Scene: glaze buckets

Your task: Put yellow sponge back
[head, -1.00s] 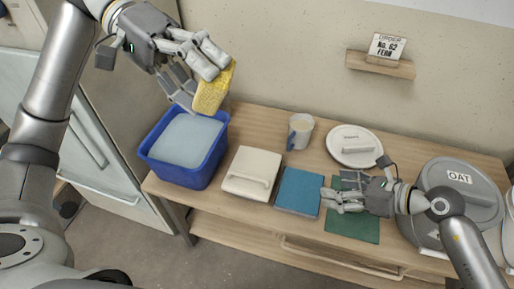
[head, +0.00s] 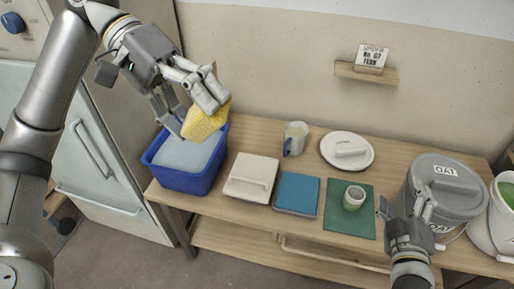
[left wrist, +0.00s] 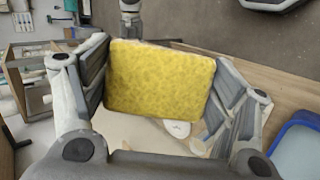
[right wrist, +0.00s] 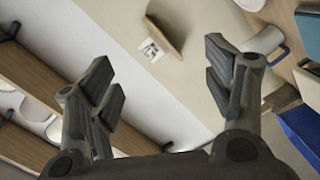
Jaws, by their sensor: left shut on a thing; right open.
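The yellow sponge (head: 204,122) is held in my left gripper (head: 194,112), above the blue tub (head: 185,180) with its pale, cloudy contents. In the left wrist view the sponge (left wrist: 160,82) fills the space between the two fingers (left wrist: 155,100). My right gripper (head: 406,207) is open and empty, to the right of the green mat and in front of the grey OAT bucket. Its spread fingers (right wrist: 165,95) also show with nothing between them in the right wrist view.
A small green-and-white cup (head: 353,198) stands on the green mat (head: 345,226). A blue pad (head: 297,193), a cream lidded box (head: 251,178), a mug (head: 296,138) and a white lid (head: 347,150) are on the table. The grey OAT bucket (head: 445,185) stands at right.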

